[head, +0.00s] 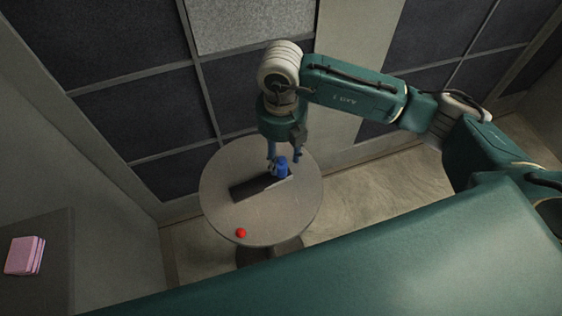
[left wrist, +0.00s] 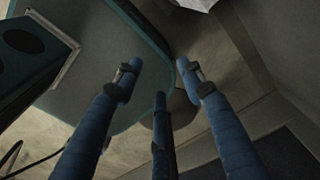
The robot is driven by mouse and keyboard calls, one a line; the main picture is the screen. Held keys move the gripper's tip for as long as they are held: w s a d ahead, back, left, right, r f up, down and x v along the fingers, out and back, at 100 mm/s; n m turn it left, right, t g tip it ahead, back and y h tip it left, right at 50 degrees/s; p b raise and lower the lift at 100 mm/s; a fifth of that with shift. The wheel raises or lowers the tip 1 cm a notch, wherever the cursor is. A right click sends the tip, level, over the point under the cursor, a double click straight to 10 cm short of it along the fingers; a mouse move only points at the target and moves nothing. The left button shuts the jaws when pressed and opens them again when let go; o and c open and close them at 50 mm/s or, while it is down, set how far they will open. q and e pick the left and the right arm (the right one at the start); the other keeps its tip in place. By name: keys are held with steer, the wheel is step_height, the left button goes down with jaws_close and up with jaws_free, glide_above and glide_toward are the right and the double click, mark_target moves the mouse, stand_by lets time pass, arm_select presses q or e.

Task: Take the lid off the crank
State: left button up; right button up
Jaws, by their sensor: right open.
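A dark grey, long flat piece (head: 252,188) lies on the round table (head: 220,205). A bright blue, short upright part (head: 281,168) stands at its right end; I cannot tell which of these is the crank and which the lid. My right gripper (head: 284,157) points down over the blue part, open, with its thin blue fingers to either side of it. Whether they touch it is too small to tell. My left gripper (left wrist: 165,80) shows in the left wrist view with its blue fingers spread and nothing between them.
A small red ball (head: 241,232) lies near the table's front edge. A pink stack (head: 25,255) sits on a grey surface (head: 55,285) at the far left. A dark panelled wall (head: 100,50) stands close behind the table. The table's left side is clear.

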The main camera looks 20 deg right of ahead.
mark_target(282, 158)
steer(key=f+p, duration=0.1)
steer(key=f, duration=0.2)
steer(key=shift+s+f, duration=0.2)
steer(key=shift+f, duration=0.25)
steer(key=shift+w, duration=0.1)
steer(key=shift+c, duration=1)
steer(key=c, duration=0.6)
arm_select(q)
steer(key=shift+w+a+r, duration=0.25)
steer(key=shift+w+r, duration=0.25)
steer(key=shift+r, duration=0.05)
steer(key=shift+w+a+r, duration=0.2)
steer(key=shift+w+r, duration=0.25)
steer(key=shift+r, duration=0.1)
arm_select(e)
steer(key=shift+c, duration=0.2)
arm_select(q)
steer(key=shift+w, duration=0.15)
arm_select(e)
steer(key=shift+r, duration=0.1)
